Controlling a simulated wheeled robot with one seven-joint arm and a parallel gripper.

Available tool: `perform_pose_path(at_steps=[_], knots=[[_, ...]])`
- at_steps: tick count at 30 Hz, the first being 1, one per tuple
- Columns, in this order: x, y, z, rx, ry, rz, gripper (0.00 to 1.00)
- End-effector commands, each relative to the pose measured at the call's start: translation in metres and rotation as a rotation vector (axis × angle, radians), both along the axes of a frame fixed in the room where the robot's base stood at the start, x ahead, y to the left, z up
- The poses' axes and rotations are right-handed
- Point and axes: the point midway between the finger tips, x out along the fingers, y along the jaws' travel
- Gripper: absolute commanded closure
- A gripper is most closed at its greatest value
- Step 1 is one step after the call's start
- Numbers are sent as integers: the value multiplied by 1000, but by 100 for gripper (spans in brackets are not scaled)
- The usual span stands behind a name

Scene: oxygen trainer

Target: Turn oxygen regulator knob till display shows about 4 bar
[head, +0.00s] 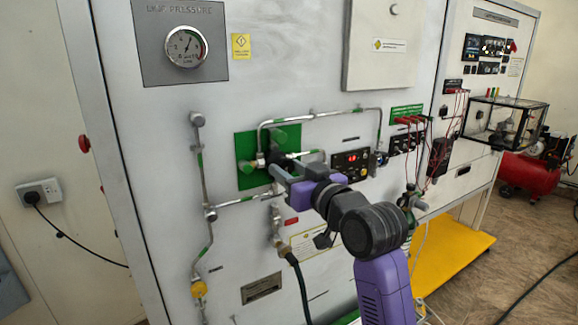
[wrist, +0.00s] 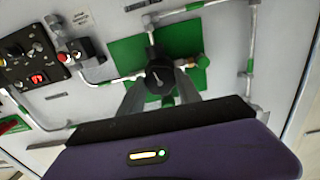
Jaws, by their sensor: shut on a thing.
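The black oxygen regulator knob (wrist: 159,77) sits in front of a green plate (wrist: 189,36) in the wrist view. My gripper (wrist: 162,92) has one finger on each side of the knob and is shut on it. In the head view my gripper (head: 281,172) reaches the green plate (head: 246,148) from the lower right, and my wrist and fingers hide much of the knob. The red digital display (head: 351,157) is lit on a black panel right of the plate. It also shows in the wrist view (wrist: 38,78); its digits are too small to read surely.
Metal pipes (head: 320,114) with green bands run around the plate, close to my gripper. A round gauge (head: 186,47) is at the upper left. Red cables (head: 412,121) plug into a panel at right. A dark hose (head: 300,285) hangs below.

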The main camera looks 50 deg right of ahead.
Motion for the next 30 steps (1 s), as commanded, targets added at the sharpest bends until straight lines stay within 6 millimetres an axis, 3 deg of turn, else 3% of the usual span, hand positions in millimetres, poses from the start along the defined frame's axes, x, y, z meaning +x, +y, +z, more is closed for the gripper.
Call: perform_pose_path(at_steps=[8, 9, 12, 23, 30], knots=[[0, 0, 0, 8, -4, 1, 100], [0, 0, 0, 8, -4, 1, 54], [0, 0, 0, 7, -4, 1, 38], [-4, 1, -1, 7, -3, 0, 38], [-37, 10, -2, 7, -5, -1, 38]])
